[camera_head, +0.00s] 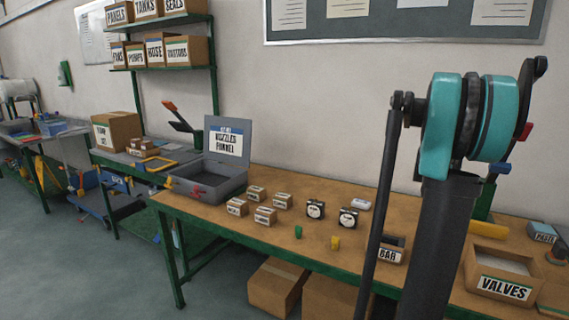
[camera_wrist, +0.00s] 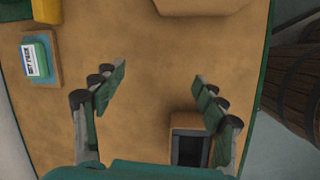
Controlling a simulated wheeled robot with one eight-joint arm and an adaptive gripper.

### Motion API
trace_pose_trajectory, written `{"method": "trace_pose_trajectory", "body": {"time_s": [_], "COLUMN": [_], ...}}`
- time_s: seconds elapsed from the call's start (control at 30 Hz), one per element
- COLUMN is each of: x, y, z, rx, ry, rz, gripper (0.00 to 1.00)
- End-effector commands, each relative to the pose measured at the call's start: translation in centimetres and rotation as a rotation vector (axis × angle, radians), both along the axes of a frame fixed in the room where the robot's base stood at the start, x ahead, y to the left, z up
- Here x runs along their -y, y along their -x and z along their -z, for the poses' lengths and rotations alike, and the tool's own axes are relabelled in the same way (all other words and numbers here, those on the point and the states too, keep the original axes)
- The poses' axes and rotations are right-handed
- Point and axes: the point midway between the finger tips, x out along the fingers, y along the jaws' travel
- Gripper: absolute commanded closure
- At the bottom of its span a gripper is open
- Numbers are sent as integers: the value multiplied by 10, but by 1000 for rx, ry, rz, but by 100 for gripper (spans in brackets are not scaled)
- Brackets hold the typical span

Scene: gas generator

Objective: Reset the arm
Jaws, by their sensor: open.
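My arm, with teal and dark grey links, stands folded at the right of the head view; its gripper is not seen there. In the wrist view my gripper (camera_wrist: 158,88) is open and empty, its two green-padded fingers spread apart above a brown tabletop (camera_wrist: 150,50). A small brown box with a dark opening (camera_wrist: 189,145) lies below, partly hidden by the right finger. I cannot tell the height of the fingers above it.
The workbench (camera_head: 290,240) bears several small boxes, an open grey toolbox (camera_head: 208,183), a BAR box (camera_head: 390,254) and a VALVES box (camera_head: 500,275). Shelves (camera_head: 160,70) hold labelled boxes. In the wrist view a wooden barrel (camera_wrist: 296,85) stands beyond the table's right edge.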

Motion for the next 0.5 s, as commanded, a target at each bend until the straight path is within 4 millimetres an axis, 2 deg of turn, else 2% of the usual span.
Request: {"method": "trace_pose_trajectory", "body": {"time_s": [0.03, 0.17, 0.2, 0.27, 0.4, 0.5], "x": [-21, -83, -106, -140, -212, -257], "y": [3, 17, 24, 37, 75, 108], "z": [3, 15, 20, 29, 53, 72], "rx": [31, 138, 175, 234, 350, 417], "ry": [-5, -37, -55, -85, -174, -250], "rz": [20, 120, 157, 220, 371, 484], "gripper": [28, 28, 28, 28, 28, 28]}}
